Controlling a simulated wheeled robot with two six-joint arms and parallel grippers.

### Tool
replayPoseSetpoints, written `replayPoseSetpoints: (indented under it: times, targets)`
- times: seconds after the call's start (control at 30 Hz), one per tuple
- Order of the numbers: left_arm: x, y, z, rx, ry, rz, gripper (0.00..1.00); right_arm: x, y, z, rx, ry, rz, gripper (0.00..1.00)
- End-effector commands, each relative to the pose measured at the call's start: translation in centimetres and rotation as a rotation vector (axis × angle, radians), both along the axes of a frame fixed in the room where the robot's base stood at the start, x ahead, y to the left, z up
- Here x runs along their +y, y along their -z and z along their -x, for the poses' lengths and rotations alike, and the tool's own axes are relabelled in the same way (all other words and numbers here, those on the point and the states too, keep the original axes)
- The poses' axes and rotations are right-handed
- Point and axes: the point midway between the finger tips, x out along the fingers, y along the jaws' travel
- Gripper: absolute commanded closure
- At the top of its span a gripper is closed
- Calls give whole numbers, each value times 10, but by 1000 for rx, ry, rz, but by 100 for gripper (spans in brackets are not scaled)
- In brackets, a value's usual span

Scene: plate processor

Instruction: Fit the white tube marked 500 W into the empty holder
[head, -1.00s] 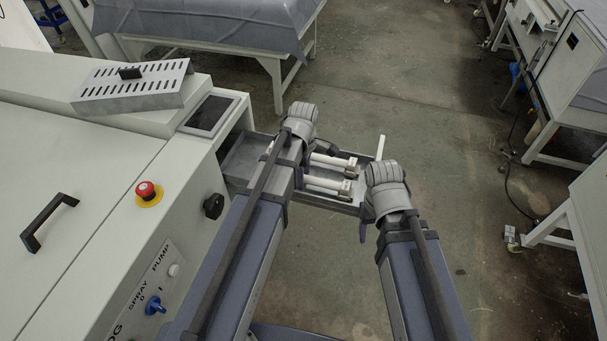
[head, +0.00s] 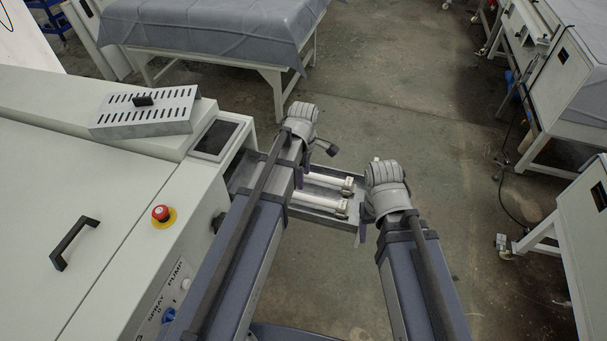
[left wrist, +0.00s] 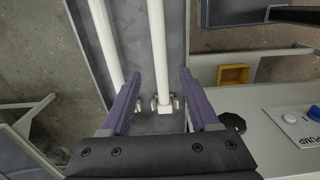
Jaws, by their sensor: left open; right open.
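Two white tubes, an upper one (head: 325,180) and a lower one (head: 318,201), lie side by side in a grey tray (head: 347,227) that sticks out of the machine. Their right ends sit in metal end fittings. No 500 W mark is legible, and I cannot make out an empty holder. My left gripper (head: 313,163) is open over the tray. In the left wrist view, one tube (left wrist: 158,45) runs between its spread fingers (left wrist: 162,105), and the other (left wrist: 103,40) passes partly behind the left finger. My right gripper (head: 368,212) is open beside the tray's right end, mostly hidden by its wrist.
The cream machine (head: 90,180) fills the left, with a red stop button (head: 161,213), a black handle (head: 74,242) and a slotted metal cover (head: 147,112) on top. A cloth-covered table (head: 215,30) stands behind. Floor right of the tray is open; white benches (head: 585,215) stand farther right.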

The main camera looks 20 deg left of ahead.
Motion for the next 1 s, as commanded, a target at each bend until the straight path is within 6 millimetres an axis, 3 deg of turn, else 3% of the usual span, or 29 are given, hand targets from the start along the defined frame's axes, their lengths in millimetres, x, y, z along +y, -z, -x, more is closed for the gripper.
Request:
replayPoseSetpoints:
  times: [0.03,0.2,0.43,0.53,0.67,0.8,1.0]
  targets:
    - [0,-15,0,0,0,0,39,0,-15,0,0,0,0,39]
    - [0,-28,0,0,0,0,39,0,-28,0,0,3,-1,39]
    - [-2,-29,2,1,18,-1,39,0,-29,0,0,4,-1,39]
    - [-12,-29,13,5,135,-6,39,0,-29,0,0,3,-1,39]
    - [-38,-29,42,18,482,-23,39,0,-29,0,0,3,-1,39]
    - [-66,-29,79,45,952,-39,39,0,-29,0,0,3,-1,39]
    - [-92,-30,121,85,1511,-51,39,0,-29,0,0,3,-1,39]
